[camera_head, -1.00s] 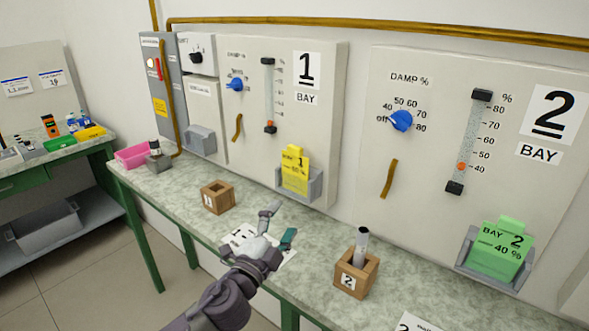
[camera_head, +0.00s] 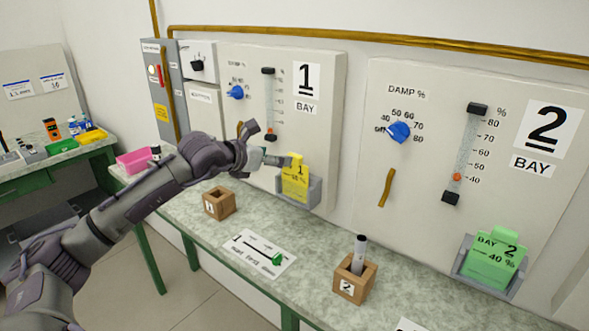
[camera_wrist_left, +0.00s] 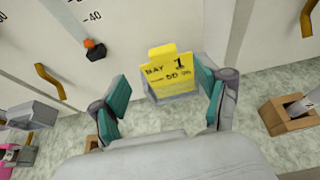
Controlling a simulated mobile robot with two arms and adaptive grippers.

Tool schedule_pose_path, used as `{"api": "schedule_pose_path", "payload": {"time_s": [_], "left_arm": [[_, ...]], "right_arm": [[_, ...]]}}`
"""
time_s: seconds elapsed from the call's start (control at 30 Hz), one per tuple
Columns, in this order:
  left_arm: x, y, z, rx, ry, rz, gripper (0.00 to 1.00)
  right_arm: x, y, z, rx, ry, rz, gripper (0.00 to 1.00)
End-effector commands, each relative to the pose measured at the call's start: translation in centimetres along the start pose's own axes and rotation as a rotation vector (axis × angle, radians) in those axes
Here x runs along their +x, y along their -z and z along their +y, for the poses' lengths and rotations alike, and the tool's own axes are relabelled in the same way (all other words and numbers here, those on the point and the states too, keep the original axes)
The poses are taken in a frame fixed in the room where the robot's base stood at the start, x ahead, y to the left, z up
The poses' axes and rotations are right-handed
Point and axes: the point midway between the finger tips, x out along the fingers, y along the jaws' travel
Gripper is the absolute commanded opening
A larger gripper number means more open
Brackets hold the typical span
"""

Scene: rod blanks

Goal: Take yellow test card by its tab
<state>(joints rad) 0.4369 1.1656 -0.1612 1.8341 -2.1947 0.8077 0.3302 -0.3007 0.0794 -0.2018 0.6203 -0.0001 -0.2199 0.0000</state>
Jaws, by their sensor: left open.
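The yellow test card (camera_head: 295,182), marked bay 1, stands in a grey wall holder (camera_head: 314,192) under the bay 1 panel, its tab (camera_head: 296,160) at the top. My left gripper (camera_head: 268,146) is open, just left of the card's upper part in the head view. In the left wrist view the card (camera_wrist_left: 170,76) with its tab (camera_wrist_left: 162,50) shows upright ahead, between the two teal fingers (camera_wrist_left: 164,92) in the picture. The fingers look apart from it, with a gap on each side. My right gripper is not in view.
A green bay 2 card (camera_head: 494,262) stands in its holder at the right. Wooden blocks marked 1 (camera_head: 219,204) and 2 (camera_head: 355,279) sit on the bench; block 2 holds a rod (camera_head: 360,250). A printed sheet (camera_head: 245,247) with a green piece lies between them.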

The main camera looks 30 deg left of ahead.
Motion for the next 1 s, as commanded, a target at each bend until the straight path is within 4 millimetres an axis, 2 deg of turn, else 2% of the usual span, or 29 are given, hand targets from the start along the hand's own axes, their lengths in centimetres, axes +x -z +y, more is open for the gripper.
{"api": "schedule_pose_path", "payload": {"time_s": [0.03, 0.13, 0.37, 0.57, 0.7, 1.0], "left_arm": [[0.9, -0.6, -0.3, -0.005, 0.006, -0.002, 0.75], [2.5, -0.4, -0.1, -0.004, 0.003, -0.001, 0.75], [4.2, -0.2, -0.2, 0.0, 0.003, 0.0, 0.75], [7.0, -0.8, -0.4, -0.002, 0.005, 0.001, 0.75], [8.7, -0.4, -0.3, -0.001, 0.004, 0.0, 0.75], [9.2, -0.2, -0.3, 0.002, 0.004, 0.0, 0.73]], "right_arm": [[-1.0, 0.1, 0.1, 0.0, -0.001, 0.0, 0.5], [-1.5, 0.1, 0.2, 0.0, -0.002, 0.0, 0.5], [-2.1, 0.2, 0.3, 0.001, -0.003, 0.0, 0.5], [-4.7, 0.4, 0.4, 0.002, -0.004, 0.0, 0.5], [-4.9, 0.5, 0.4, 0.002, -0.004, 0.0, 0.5], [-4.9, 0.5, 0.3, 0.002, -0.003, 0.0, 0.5]]}}
